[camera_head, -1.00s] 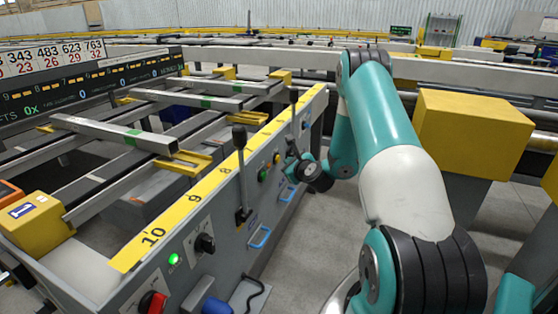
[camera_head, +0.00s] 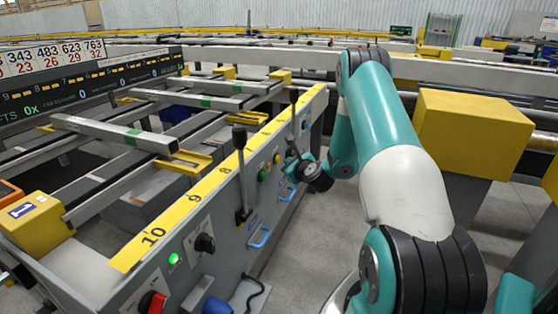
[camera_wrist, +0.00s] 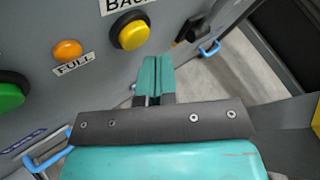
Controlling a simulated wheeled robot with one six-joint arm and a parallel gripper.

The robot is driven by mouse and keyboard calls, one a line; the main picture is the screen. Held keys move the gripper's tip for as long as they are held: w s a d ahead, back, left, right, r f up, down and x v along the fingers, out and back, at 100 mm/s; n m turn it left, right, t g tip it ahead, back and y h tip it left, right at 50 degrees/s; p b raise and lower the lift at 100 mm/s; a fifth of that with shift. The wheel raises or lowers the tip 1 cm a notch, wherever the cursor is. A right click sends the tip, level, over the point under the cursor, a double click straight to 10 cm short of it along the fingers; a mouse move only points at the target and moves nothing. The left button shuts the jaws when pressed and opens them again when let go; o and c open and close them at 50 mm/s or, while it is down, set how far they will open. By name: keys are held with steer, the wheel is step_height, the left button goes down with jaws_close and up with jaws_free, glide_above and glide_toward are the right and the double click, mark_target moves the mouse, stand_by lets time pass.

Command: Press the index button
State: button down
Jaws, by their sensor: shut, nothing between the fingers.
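The panel on the side of the runout table carries a large green button (camera_wrist: 10,95) and a yellow button (camera_wrist: 130,32) in the wrist view. Part of a label reading "BAC" shows above the yellow one. No index label is readable, so I cannot tell which button is the index button. The green button also shows in the head view (camera_head: 263,175). My gripper (camera_wrist: 152,62) has its teal fingers together and empty, just below and right of the yellow button in the wrist view. In the head view my gripper (camera_head: 292,150) is close to the panel; contact cannot be told.
An orange light (camera_wrist: 67,50) labelled "FULL" sits between the buttons. Blue handles (camera_head: 259,237) and a black lever (camera_head: 241,170) stick out from the panel. A yellow box (camera_head: 470,130) stands right of my arm. Open floor lies beside the panel.

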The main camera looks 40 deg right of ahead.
steer(key=shift+w+r+p, duration=0.1)
steer(key=shift+w+p, duration=0.05)
steer(key=shift+p, duration=0.15)
steer(key=shift+w+a+p, duration=0.2)
steer(key=shift+w+p, duration=0.05)
steer(key=shift+p, duration=0.15)
